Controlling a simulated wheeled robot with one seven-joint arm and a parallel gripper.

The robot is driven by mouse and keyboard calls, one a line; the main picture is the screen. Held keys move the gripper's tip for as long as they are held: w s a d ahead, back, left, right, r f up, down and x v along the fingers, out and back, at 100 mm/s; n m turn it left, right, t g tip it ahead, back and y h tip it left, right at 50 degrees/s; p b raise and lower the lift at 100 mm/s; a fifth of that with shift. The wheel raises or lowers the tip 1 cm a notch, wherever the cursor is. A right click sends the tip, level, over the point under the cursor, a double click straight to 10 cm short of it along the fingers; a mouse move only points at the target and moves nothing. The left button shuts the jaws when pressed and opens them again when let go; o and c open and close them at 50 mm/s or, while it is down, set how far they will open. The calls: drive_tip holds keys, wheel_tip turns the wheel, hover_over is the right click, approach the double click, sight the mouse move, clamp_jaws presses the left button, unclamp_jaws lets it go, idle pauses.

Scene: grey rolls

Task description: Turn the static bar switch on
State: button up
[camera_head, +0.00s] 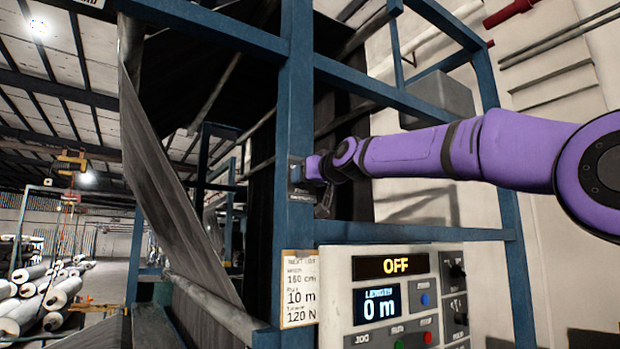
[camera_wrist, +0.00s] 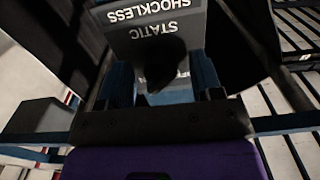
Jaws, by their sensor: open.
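The static bar switch (camera_head: 296,171) is a small grey box on the blue upright post in the head view. In the wrist view the grey box (camera_wrist: 118,33) bears the upside-down words "STATIC" and "SHOCKLESS". A dark shape (camera_wrist: 166,66), perhaps its knob or a shadow, lies over the label's lower part. My gripper (camera_head: 312,169) is at the box, reaching in from the right. In the wrist view my gripper (camera_wrist: 165,88) is open, its fingers apart on either side below the label. I cannot tell whether they touch the switch.
A control panel (camera_head: 340,300) stands below my arm, with an "OFF" display (camera_head: 390,265), a length screen reading 0 m and several buttons. A paper card (camera_head: 299,288) hangs beside it. Blue frame beams (camera_head: 296,90) surround the switch. Grey fabric (camera_head: 160,150) slants down at left.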

drive_tip(key=v, duration=1)
drive_tip(key=shift+s+d, duration=0.3)
idle(0.5)
idle(0.4)
drive_tip(key=s+d+f+g+h, duration=0.1)
drive_tip(key=s+f+g+h, duration=0.1)
drive_tip(key=s+f, duration=0.35)
drive_tip(key=s+d+f+g+h, duration=0.1)
drive_tip(key=s+f+h, duration=0.15)
drive_tip(key=f, duration=0.55)
drive_tip(key=s+d+f+m+g+h, duration=0.5)
drive_tip(key=s+d+f+m+g, duration=0.1)
drive_tip(key=s+d+f, duration=1.8)
drive_tip(key=s+f, duration=0.2)
drive_tip(key=s, duration=0.2)
drive_tip(key=shift+f+m+g, duration=0.3)
drive_tip(key=shift+f+g, duration=0.1)
